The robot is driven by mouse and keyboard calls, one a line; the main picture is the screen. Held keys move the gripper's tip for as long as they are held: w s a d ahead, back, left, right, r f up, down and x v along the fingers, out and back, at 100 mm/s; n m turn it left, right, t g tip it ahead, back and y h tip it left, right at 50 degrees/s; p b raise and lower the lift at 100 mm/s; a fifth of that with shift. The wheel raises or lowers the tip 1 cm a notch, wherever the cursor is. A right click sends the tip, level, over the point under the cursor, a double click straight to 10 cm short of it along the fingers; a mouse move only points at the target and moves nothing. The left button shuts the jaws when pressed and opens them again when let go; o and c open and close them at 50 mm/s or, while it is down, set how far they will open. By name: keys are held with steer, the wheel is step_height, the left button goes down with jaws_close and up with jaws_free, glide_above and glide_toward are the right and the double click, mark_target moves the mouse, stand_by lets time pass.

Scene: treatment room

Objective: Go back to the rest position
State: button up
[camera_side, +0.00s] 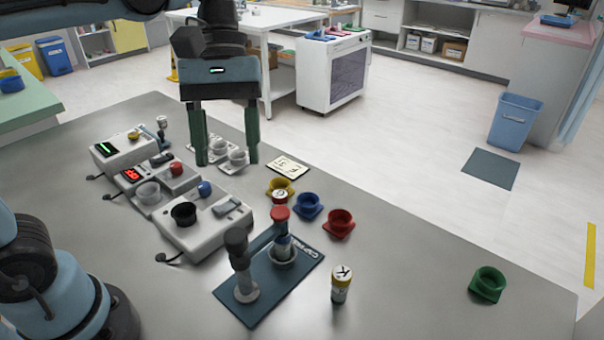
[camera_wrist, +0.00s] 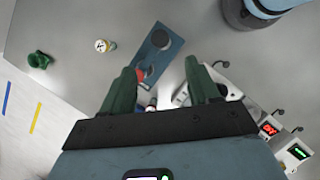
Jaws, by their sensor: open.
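My gripper (camera_side: 225,143) hangs above the far part of the grey table (camera_side: 410,270), fingers pointing down. Its two green fingers are wide apart with nothing held between them. In the side view the fingers appear on either side of two small white-grey cups, though I cannot tell the exact height above them. In the wrist view my gripper (camera_wrist: 165,92) is also spread and empty. The blue capping stand (camera_side: 268,285) is on the table nearer the side camera, with a vial in its holder under a red top (camera_side: 280,213).
A vial with a white-and-yellow cap (camera_side: 341,284) stands right of the stand. Yellow, blue (camera_side: 308,206) and red (camera_side: 339,223) cups sit behind it; a green cup (camera_side: 488,284) is far right. White devices (camera_side: 204,222) line the left. The table's right part is mostly clear.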

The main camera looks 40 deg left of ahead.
steer(key=shift+r, duration=0.15)
steer(key=shift+a, duration=0.1)
steer(key=w+a+f+m+t+y, duration=0.2)
steer(key=a+f+m+t+y, duration=0.1)
steer(key=a+f+m+t, duration=0.5)
step_height(320, 180, down, 3)
steer(key=shift+w+a+r+m+t, duration=0.1)
steer(key=shift+w+a+m+t, duration=0.35)
steer(key=shift+t, duration=0.75)
steer(key=shift+s+d, duration=0.1)
